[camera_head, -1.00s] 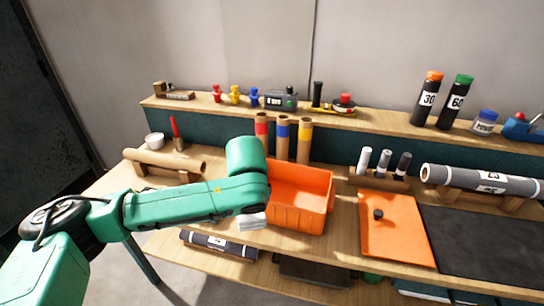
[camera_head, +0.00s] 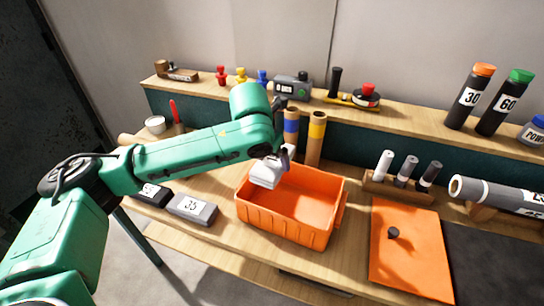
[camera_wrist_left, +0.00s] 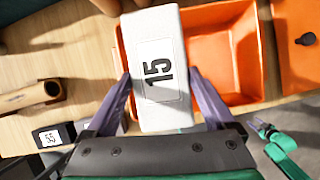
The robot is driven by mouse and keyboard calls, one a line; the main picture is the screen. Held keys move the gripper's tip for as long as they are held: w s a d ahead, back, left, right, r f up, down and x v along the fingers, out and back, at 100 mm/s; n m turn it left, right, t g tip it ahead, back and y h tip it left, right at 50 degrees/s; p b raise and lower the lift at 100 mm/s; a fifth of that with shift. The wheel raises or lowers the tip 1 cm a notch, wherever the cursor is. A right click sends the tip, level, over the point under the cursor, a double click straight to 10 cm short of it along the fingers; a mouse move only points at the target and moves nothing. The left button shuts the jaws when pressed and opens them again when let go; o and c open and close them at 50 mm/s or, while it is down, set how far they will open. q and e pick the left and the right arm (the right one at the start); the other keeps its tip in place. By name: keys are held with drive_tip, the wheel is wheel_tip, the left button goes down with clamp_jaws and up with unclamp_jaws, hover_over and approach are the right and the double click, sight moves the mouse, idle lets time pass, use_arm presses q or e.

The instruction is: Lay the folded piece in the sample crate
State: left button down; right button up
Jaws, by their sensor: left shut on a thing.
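The folded piece is a pale, flat block labelled 15 (camera_wrist_left: 158,70). In the head view the folded piece (camera_head: 267,171) hangs over the left back part of the orange sample crate (camera_head: 283,226). My left gripper (camera_head: 281,155) is shut on it; in the wrist view the two purple fingers of my left gripper (camera_wrist_left: 166,92) press its sides. The crate also shows in the wrist view (camera_wrist_left: 228,52), partly hidden behind the piece. The crate floor that I can see is bare.

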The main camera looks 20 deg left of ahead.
use_arm(q)
drive_tip(key=shift+w+r+p, duration=0.1)
drive_tip(key=shift+w+p, duration=0.15)
drive_tip(key=shift+p, duration=0.2)
wheel_tip(320, 180, down, 4)
drive_tip(key=shift+r+b, duration=0.1)
drive_tip(key=shift+b, duration=0.75)
wheel_tip(320, 180, down, 12)
drive_tip(key=b, duration=0.4)
use_arm(e)
drive_tip(key=f, duration=0.1)
drive_tip(key=w+f, duration=0.1)
drive_tip(key=f, duration=0.1)
drive_tip(key=w+f, duration=0.1)
drive_tip(key=shift+a+f, duration=0.1)
drive_tip(key=shift+f, duration=0.05)
use_arm(q)
unclamp_jaws()
use_arm(e)
drive_tip(key=shift+a, duration=0.1)
